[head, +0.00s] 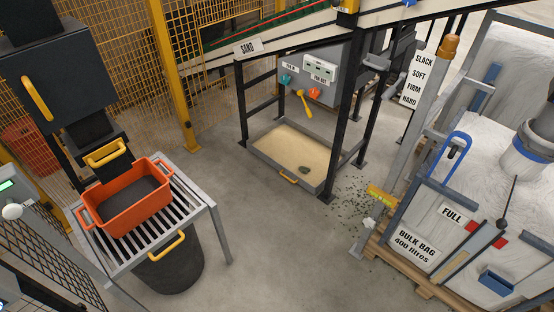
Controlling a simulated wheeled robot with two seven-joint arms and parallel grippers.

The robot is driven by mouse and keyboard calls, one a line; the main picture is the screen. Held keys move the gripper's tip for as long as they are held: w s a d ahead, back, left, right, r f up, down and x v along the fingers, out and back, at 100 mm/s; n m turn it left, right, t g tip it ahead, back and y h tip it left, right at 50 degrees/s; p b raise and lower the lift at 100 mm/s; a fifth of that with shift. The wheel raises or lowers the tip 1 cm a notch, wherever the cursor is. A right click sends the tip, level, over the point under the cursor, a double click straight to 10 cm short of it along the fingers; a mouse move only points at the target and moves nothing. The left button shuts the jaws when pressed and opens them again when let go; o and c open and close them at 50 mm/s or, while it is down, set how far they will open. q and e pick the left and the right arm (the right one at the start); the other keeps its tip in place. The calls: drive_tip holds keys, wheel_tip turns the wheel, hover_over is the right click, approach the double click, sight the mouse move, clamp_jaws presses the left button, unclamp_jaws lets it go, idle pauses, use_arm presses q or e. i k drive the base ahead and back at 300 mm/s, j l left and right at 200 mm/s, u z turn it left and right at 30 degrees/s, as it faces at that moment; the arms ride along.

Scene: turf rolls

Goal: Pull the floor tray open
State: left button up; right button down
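The floor tray (268,158) is a shallow grey metal tray on the concrete floor, under the black frame marked SAND. Pale sand (288,146) covers its bottom, with a small dark lump near its right corner. A yellow handle (289,180) is on its near side. Most of the tray shows between the frame legs. How far it is slid out, I cannot tell. Neither of my grippers is in view.
An orange tub (137,213) sits on a slatted steel stand (205,204) at left, above a dark bin (172,272). Frame legs (337,150) flank the tray. Dark crumbs (352,197) lie right of it, near the bulk bag (440,205). Floor (275,235) in front is clear.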

sight(286, 144)
drive_tip(key=i+l+u, duration=0.15)
drive_tip(key=i+l, duration=0.6)
